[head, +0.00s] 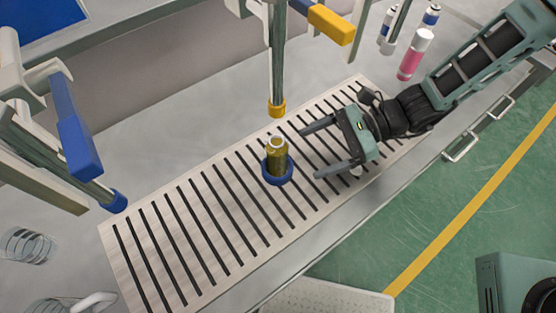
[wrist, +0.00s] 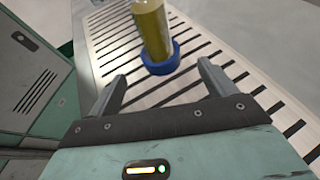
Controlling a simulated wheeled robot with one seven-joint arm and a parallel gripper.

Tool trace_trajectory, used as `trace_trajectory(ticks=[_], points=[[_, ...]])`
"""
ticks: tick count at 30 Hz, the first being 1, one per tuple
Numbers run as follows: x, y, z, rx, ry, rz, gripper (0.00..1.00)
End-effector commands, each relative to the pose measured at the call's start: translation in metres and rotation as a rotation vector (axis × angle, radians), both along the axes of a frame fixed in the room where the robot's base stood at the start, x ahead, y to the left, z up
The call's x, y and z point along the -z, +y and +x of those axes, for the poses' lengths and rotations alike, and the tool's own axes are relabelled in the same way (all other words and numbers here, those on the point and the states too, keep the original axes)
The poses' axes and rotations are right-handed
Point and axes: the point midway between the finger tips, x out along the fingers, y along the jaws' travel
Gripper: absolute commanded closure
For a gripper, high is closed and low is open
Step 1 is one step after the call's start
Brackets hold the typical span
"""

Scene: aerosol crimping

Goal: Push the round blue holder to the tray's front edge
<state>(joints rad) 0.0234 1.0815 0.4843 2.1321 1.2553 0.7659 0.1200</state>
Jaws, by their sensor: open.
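The round blue holder (head: 278,177) stands on the slotted tray (head: 160,225), near the middle of its length. A gold can (head: 276,158) stands upright in the holder. My gripper (head: 309,153) is open just to the right of the holder, its two fingers pointing toward it, with nothing between them. In the wrist view the blue holder (wrist: 161,62) and the gold can (wrist: 152,30) show ahead of the fingertips (wrist: 161,80). The holder appears apart from both fingers. The top of the can is cut off in the wrist view.
A yellow-tipped post (head: 277,108) hangs behind the holder, and a blue-handled press (head: 76,135) stands at the left. A pink can (head: 415,54) and several others stand at the back right. Glass beakers (head: 28,245) are at the left. The slotted surface left of the holder is clear.

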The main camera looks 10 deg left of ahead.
Motion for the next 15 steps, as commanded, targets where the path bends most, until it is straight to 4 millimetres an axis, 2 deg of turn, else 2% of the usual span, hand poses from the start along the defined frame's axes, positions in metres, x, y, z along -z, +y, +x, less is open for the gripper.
trace_trajectory(ticks=[9,15], points=[[0.021,0.050,-0.026,-0.003,0.003,0.001,0.17],[0.031,0.071,-0.036,-0.002,0.000,0.001,0.17]])
